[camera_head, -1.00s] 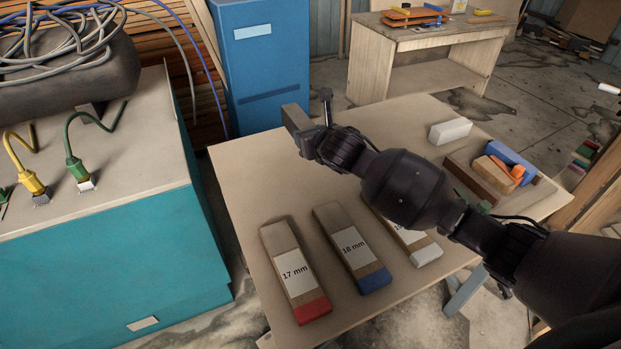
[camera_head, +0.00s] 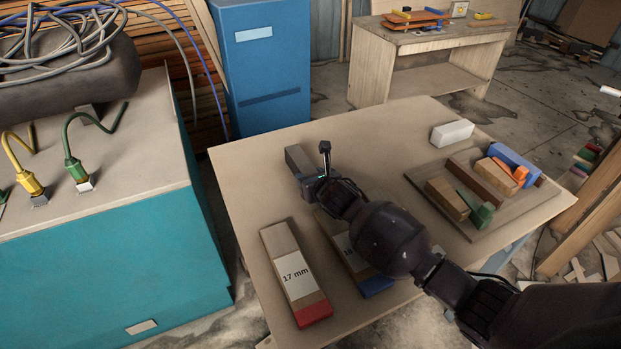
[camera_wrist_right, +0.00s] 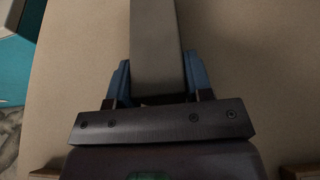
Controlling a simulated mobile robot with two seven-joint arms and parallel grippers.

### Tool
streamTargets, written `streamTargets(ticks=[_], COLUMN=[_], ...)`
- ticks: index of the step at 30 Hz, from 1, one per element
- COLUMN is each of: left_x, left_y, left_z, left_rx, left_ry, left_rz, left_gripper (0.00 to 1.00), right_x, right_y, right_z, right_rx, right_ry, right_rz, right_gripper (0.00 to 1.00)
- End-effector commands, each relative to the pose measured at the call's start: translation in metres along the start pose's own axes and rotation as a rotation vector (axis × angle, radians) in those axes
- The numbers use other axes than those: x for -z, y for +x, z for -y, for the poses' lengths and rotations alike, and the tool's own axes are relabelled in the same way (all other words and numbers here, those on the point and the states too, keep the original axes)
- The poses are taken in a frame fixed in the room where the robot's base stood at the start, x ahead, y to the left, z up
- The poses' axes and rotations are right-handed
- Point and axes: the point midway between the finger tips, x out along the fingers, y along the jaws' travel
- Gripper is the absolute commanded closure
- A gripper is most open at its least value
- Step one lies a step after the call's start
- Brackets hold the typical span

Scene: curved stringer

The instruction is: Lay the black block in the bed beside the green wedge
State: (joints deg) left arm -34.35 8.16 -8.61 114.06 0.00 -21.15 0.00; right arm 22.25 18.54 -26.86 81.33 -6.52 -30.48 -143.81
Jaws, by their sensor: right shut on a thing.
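My right gripper (camera_head: 314,180) is shut on the black block (camera_head: 298,159), which looks dark grey. The block is over the left middle of the table; I cannot tell whether it touches the top. In the right wrist view the block (camera_wrist_right: 154,45) sits between the two blue-padded fingers of the gripper (camera_wrist_right: 158,82) and points away from it. The green wedge (camera_head: 482,214) is on the brown bed (camera_head: 471,230) at the table's right, against a wooden block (camera_head: 447,199). The orange wedge (camera_head: 518,173) is farther back on the bed. My left gripper is out of view.
A dark brown bar (camera_head: 480,180) and a blue block (camera_head: 515,160) are also on the bed. A white block (camera_head: 452,132) lies behind it. The 17 mm piece (camera_head: 295,275) and a blue-ended piece (camera_head: 376,284) lie in front. The table's back middle is clear.

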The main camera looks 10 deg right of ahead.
Motion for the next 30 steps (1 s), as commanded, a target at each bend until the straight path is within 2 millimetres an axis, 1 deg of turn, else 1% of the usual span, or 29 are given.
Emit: streamTargets(ticks=[5,10,11,15,16,26,30], left_x=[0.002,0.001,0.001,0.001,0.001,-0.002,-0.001], left_y=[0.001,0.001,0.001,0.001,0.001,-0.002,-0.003], left_z=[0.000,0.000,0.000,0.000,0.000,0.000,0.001], left_rx=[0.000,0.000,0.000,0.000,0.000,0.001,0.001], left_ry=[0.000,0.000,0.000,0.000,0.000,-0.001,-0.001], left_rz=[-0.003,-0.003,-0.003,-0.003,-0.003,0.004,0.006], left_gripper=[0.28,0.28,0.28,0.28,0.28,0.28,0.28], right_x=[-0.002,0.001,0.002,0.001,0.001,-0.002,-0.001], right_y=[0.000,0.001,0.001,0.001,0.001,0.000,-0.011], right_z=[0.000,0.000,0.000,0.000,0.000,0.000,0.001], right_rx=[0.000,0.000,0.000,0.000,0.000,0.000,0.001], right_ry=[-0.001,-0.002,-0.002,-0.002,-0.002,0.001,-0.003], right_rz=[0.003,0.003,0.002,0.002,0.002,0.002,0.002], right_gripper=[0.82,0.82,0.52,0.30,0.28,0.28,0.28])
